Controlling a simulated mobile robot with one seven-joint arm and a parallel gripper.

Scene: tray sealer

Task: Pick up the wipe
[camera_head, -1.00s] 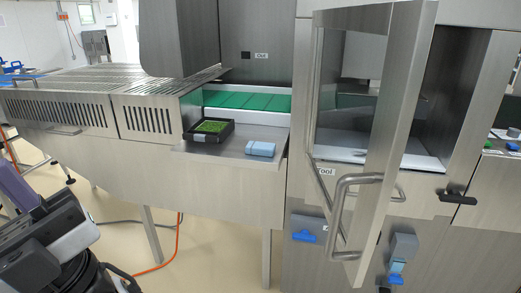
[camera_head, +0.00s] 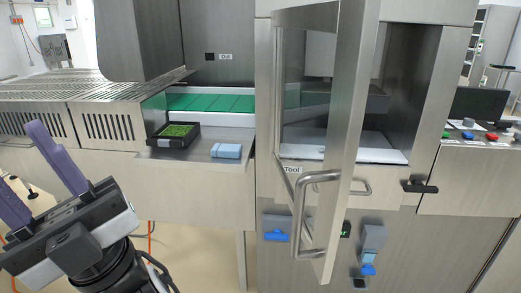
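A light blue folded block that looks like the wipe (camera_head: 226,151) lies on the right part of a steel shelf, in front of the green belt. My gripper (camera_head: 18,158) is at the lower left, with two purple fingers spread apart and nothing seen between them. It is well to the left of the wipe and nearer to the camera, not touching it. A smaller light blue piece (camera_head: 369,258) shows in a grey wall holder at the lower right; I cannot tell what it is.
A black tray with green contents (camera_head: 160,142) sits on the shelf (camera_head: 195,156) left of the wipe. A steel-framed glass door (camera_head: 345,150) with a big handle stands open right of the shelf. A blue tool (camera_head: 276,236) hangs below. The floor under the shelf looks mostly clear.

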